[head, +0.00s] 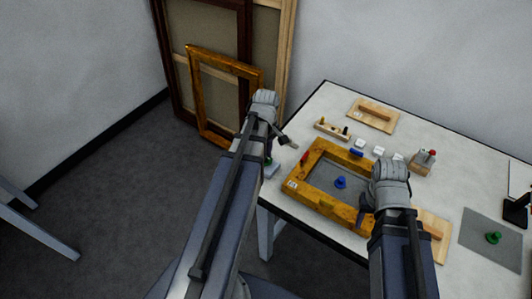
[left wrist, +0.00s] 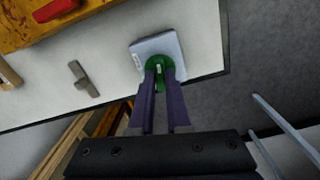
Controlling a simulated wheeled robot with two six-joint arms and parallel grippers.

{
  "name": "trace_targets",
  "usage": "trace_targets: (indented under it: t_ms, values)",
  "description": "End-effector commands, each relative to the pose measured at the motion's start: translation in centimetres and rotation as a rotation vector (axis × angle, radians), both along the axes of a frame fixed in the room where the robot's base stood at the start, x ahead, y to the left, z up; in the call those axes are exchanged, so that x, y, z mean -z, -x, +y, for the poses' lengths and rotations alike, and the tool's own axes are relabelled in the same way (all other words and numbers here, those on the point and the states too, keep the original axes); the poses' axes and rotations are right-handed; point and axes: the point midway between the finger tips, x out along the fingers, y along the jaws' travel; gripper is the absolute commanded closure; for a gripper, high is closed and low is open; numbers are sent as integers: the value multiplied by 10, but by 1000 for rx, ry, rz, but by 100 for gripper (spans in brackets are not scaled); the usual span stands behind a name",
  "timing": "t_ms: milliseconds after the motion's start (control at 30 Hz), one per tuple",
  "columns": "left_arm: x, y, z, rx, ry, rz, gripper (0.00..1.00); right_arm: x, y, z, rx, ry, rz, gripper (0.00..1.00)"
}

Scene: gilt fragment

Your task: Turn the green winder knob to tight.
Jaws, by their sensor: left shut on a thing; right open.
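A green knob (left wrist: 155,63) stands on a pale block (left wrist: 150,46) near the table edge in the left wrist view. My left gripper (left wrist: 160,78) is shut on this knob, with its two fingers hiding part of it. In the head view the block (head: 271,171) shows at the table's left corner, and my left gripper (head: 268,155) is largely hidden by my arm. The knob's setting cannot be read. My right gripper (head: 366,208) is open above the right side of the gilt frame (head: 315,203), apart from the green knob.
A blue knob (head: 340,182) is inside the gilt frame. Another green knob (head: 494,237) stands on a grey mat (head: 480,255) at the right. A grey-brown tool (left wrist: 83,78) lies near the block. Small white blocks and a red-topped piece (head: 424,162) stand behind the frame.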

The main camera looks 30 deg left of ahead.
Motion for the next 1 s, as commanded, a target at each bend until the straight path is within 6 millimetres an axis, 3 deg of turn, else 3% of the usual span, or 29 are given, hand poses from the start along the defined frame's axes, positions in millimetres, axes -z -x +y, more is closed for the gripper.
trace_targets:
  t_ms: [1000]
  values:
    - [0,0,0,965,0,0,100,0,0,0,0,0,0,50]
